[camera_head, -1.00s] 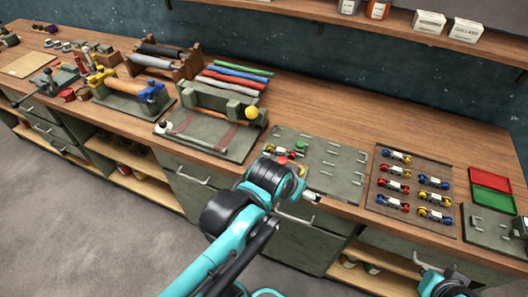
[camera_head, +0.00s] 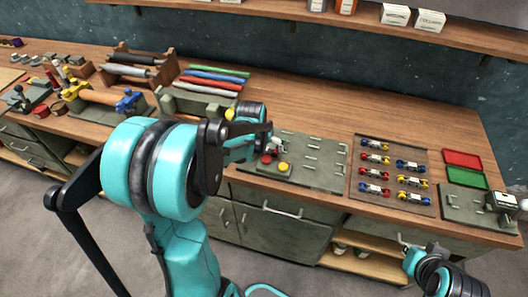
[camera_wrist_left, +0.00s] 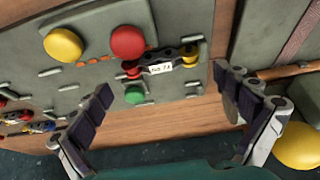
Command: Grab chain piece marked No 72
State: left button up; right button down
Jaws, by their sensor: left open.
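In the left wrist view a chain piece (camera_wrist_left: 160,66) lies on the grey-green plate (camera_wrist_left: 185,22), with a red end, a yellow end and a white label. The label seems to start "No 7"; its last digit is unclear. My left gripper (camera_wrist_left: 168,103) is open and empty, its fingers spread either side of the piece and nearer the camera. In the head view the left gripper (camera_head: 274,146) is over the plate's left part, and that piece is mostly hidden by it.
Red (camera_wrist_left: 128,41), yellow (camera_wrist_left: 63,44) and green (camera_wrist_left: 134,94) round knobs stand close to the piece. Several other labelled chain pieces lie on a tray (camera_head: 354,183) to the right. Red (camera_head: 463,159) and green (camera_head: 467,178) trays are beyond. The counter behind the plate is clear.

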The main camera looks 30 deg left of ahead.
aim_at(264, 148)
pick_arm(q)
jog(key=b+x, duration=0.1)
jog(key=x, duration=0.3)
jog(key=shift+w+a+f, duration=0.1)
jog(key=shift+w+f, duration=0.05)
jog(key=shift+w, duration=0.05)
jog(key=c, duration=1.4)
